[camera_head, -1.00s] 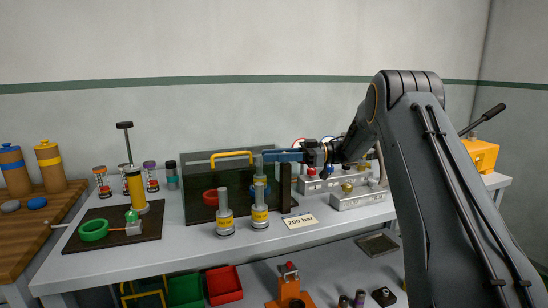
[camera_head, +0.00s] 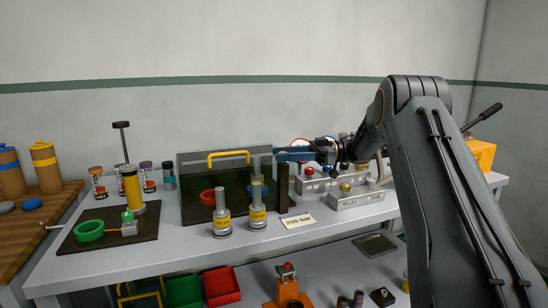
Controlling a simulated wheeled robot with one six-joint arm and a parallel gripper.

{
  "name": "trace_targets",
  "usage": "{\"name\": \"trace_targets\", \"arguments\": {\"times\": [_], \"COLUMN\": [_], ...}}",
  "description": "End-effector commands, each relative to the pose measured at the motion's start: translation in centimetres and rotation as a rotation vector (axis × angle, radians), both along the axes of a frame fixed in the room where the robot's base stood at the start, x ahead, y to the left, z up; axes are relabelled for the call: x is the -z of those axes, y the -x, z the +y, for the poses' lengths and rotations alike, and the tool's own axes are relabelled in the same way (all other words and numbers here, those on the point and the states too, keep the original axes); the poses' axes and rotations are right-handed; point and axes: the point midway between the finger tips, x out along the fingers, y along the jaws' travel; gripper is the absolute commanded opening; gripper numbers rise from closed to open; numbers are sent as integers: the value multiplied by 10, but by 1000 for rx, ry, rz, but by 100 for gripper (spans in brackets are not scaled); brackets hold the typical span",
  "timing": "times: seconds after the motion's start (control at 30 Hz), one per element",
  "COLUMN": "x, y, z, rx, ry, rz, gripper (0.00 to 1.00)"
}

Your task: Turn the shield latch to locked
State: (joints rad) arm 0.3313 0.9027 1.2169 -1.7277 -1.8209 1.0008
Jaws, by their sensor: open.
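The shield is a dark see-through panel (camera_head: 203,172) with a yellow handle (camera_head: 229,154) on its top edge, standing on the grey bench. A dark upright post (camera_head: 283,187) stands at its right end. I cannot make out the latch or its position clearly; the area at the shield's upper right is partly covered by my gripper. My gripper (camera_head: 279,154) reaches in from the right at the height of the shield's top, with bluish fingers pointing left. It is open, and I see nothing held in it. Whether it touches the shield or post cannot be told.
Two grey cylinders with yellow bands (camera_head: 221,213) (camera_head: 257,207) stand before the shield. A "200 bar" card (camera_head: 298,221) lies to their right. Metal blocks with knobs (camera_head: 352,197) stand on the right. A dark board (camera_head: 88,245) holds a green ring and yellow cylinder.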

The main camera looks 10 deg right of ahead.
Motion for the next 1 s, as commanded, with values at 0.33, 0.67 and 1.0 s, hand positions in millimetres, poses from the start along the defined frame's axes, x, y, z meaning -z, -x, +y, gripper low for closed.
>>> {"name": "trace_targets", "arguments": {"times": [0.33,0.67,1.0], "x": [0,-2,-50], "y": [1,2,15], "z": [-35,-36,-35], "rx": [0,0,0], "ry": [-1,0,0], "rz": [-1,0,0], "gripper": [43,43,43]}}
